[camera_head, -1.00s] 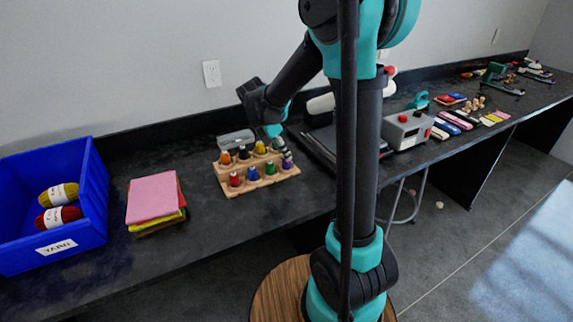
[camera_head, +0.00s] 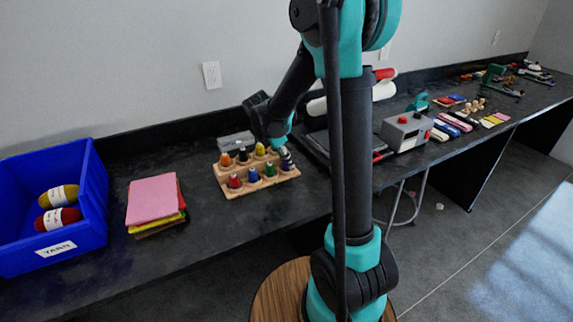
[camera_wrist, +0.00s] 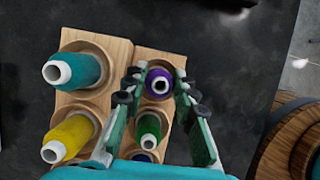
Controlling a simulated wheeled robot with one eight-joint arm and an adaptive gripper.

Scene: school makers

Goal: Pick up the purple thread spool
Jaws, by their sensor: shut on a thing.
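The purple thread spool (camera_wrist: 159,82) stands at the end of one row of the wooden spool rack (camera_wrist: 97,108) in the wrist view. My gripper (camera_wrist: 157,78) is around it, one finger on each side, and shut on it. The spool still appears to be at its place in the rack; I cannot tell whether it is raised. In the head view my gripper (camera_head: 284,155) points down at the right end of the rack (camera_head: 262,183), and its fingers mostly hide the purple spool.
A green spool (camera_wrist: 149,130) stands right beside the purple one, with a teal spool (camera_wrist: 80,70) and a yellow spool (camera_wrist: 68,138) in the other row. Left are folded cloths (camera_head: 153,198) and a blue yarn bin (camera_head: 95,185). A grey box (camera_head: 405,132) stands right.

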